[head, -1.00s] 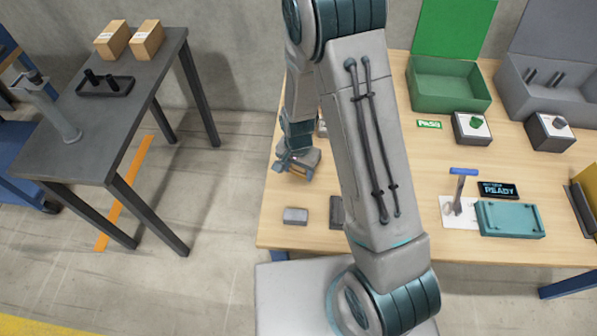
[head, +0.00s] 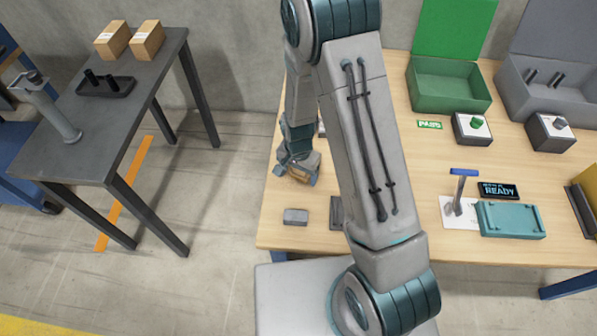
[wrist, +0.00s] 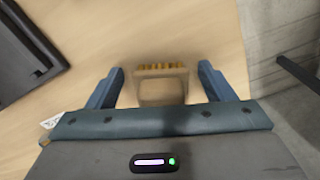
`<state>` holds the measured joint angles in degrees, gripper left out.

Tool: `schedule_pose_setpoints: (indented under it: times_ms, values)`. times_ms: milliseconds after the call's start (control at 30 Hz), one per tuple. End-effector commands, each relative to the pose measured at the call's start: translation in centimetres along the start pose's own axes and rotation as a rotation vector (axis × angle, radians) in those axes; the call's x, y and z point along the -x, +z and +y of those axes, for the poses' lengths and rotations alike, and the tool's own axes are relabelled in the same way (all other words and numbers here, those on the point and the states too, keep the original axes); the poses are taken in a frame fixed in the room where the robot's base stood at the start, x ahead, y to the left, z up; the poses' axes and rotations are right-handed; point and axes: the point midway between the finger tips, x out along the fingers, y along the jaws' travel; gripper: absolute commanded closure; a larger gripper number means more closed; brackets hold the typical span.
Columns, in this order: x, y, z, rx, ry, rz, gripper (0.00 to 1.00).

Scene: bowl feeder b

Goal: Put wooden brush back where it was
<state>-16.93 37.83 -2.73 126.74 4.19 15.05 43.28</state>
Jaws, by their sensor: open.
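The wooden brush (wrist: 161,88) shows in the wrist view as a tan block with a row of bristles along its far edge. It lies between the two blue fingers of my gripper (wrist: 160,86), with a gap on each side. My gripper is open. In the head view my gripper (head: 298,174) is low over the left part of the wooden table (head: 275,225), and a tan bit of the brush (head: 299,172) shows between the fingers. My arm hides part of the table there.
A small grey block (head: 296,216) lies near the table's front left edge. A dark tray (head: 336,212) is partly behind my arm; a dark frame (wrist: 25,55) shows at the wrist view's left. Right are a green bin (head: 450,92) and a teal fixture (head: 511,220).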

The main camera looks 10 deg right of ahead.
Motion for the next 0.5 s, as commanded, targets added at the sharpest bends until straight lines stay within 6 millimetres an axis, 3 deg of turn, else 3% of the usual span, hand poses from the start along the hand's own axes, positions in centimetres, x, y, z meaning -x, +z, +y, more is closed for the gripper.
schedule_pose_setpoints:
  times_ms: [500]
  values:
    - [9.6,-0.1,-0.1,0.000,-0.004,0.003,0.24]
